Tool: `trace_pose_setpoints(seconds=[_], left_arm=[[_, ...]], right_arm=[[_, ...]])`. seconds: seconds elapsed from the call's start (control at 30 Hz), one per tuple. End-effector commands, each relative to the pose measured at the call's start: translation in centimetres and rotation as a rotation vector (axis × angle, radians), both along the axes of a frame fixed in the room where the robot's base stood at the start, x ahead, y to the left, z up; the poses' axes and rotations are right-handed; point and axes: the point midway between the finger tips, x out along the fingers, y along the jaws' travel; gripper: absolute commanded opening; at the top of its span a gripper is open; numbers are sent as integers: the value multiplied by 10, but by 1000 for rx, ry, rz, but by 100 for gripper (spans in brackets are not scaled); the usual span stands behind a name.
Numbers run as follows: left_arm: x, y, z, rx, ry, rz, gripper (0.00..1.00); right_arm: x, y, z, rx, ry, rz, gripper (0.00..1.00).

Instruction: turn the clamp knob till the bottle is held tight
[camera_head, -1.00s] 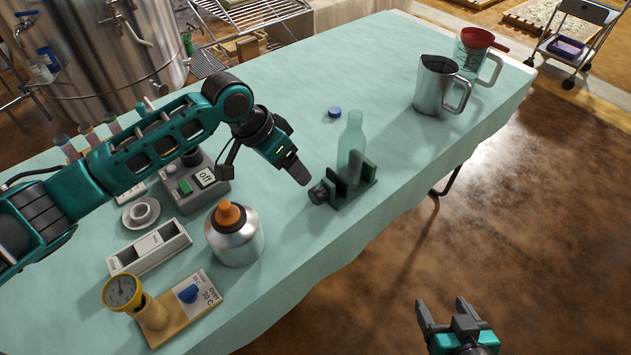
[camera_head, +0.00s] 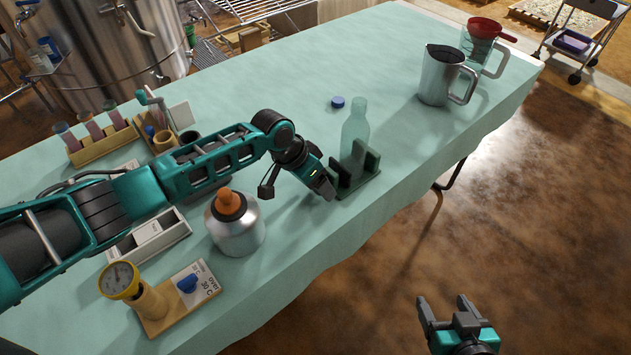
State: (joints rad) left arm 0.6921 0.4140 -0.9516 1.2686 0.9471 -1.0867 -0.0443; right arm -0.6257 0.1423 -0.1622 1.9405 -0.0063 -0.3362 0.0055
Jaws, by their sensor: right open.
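A translucent green bottle (camera_head: 355,127) stands upright in a dark green clamp (camera_head: 370,163) near the table's front edge. The clamp's upright jaws stand on either side of the bottle's lower part. My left gripper (camera_head: 327,188) is at the clamp's left end and covers the place of the dark knob. I cannot tell whether its fingers touch the knob, or whether they are open or shut. My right gripper (camera_head: 449,308) is open and empty, over the floor in front of the table.
A blue cap (camera_head: 338,102) lies behind the bottle. A metal jug (camera_head: 440,76) and a clear jug with a red funnel (camera_head: 484,45) stand at the far right. A metal flask with an orange top (camera_head: 234,224) and a gauge stand (camera_head: 150,298) are at left. My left arm crosses above several items.

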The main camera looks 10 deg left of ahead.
Motion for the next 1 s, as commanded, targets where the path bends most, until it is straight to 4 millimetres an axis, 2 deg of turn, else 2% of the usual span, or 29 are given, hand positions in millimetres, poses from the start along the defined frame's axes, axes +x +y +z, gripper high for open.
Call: trace_pose_setpoints(seconds=[0.2,0.77,1.0], left_arm=[[0,0,0,0,0,0,70],[0,0,0,-1,1,0,17],[-1,-1,1,15,-11,-1,15]], right_arm=[[0,0,0,0,0,0,71],[0,0,0,0,0,1,71],[0,0,4,0,0,1,71]])
